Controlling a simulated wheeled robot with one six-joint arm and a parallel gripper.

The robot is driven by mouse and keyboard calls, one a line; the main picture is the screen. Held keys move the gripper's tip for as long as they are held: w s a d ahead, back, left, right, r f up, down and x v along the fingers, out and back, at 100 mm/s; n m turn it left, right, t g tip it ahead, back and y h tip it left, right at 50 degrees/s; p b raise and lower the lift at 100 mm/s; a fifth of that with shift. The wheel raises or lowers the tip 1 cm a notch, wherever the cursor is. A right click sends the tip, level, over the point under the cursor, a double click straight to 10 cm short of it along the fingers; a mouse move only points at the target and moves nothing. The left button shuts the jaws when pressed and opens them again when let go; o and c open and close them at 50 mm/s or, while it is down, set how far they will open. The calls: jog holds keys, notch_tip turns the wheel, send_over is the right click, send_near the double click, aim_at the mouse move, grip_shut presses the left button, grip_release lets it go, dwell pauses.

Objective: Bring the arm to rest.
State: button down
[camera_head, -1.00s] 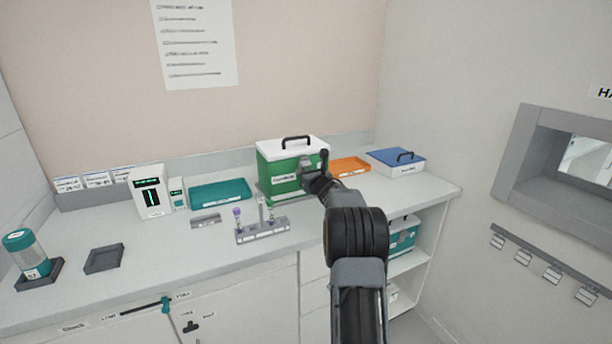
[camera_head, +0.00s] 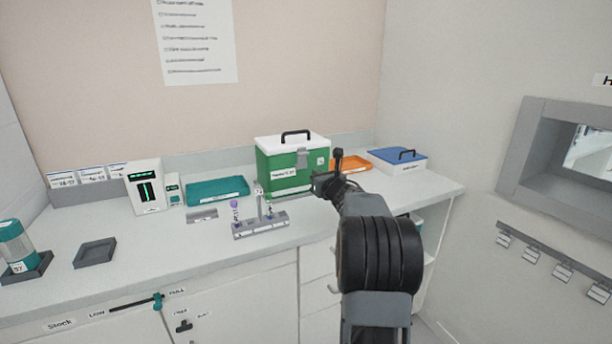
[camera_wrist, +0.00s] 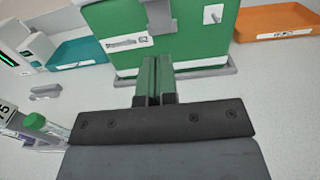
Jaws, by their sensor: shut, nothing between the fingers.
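My arm reaches up from the bottom of the head view, right of centre. My gripper (camera_head: 318,184) is in front of the right part of a green box with a white lid (camera_head: 277,172). In the wrist view my gripper's fingers (camera_wrist: 157,80) are together with nothing between them, pointing at the green box front (camera_wrist: 120,35). Whether the fingertips touch the box cannot be told. The box's black handle stands up on the lid.
A tube rack (camera_head: 262,226) with a purple-capped tube stands left of my gripper. A teal tray (camera_head: 218,190), an orange tray (camera_head: 350,163) and a blue-lidded box (camera_head: 398,160) line the back. The counter's front left has free room around a dark square holder (camera_head: 95,253).

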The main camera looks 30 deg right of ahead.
jog(key=shift+s, duration=0.65)
jog(key=shift+a, duration=0.1)
jog(key=s+a+r+m+g+h+p, duration=0.1)
jog(key=s+a+r+m+g+p, duration=0.15)
jog(key=a+m, duration=0.5)
jog(key=s+a+r+m+g+h+p, duration=0.1)
jog(key=s+a+r+m+g+p, duration=0.25)
jog(key=m, duration=0.65)
jog(key=s+a+f+m+g+y+p, duration=0.2)
jog(key=s+a+f+m+g+p, duration=0.1)
jog(key=s+a+m, duration=0.5)
jog(key=s+a+f+m+g+y+p, duration=0.2)
jog(key=s+a+f+m+g+p, duration=0.2)
jog(key=s+a+m, duration=0.5)
jog(key=s+a+g, duration=0.1)
jog(key=s+a, duration=0.1)
jog(key=s, duration=0.4)
jog(key=shift+a+f+y, duration=0.25)
jog(key=shift+a+y, duration=0.15)
jog(key=shift+d, duration=0.2)
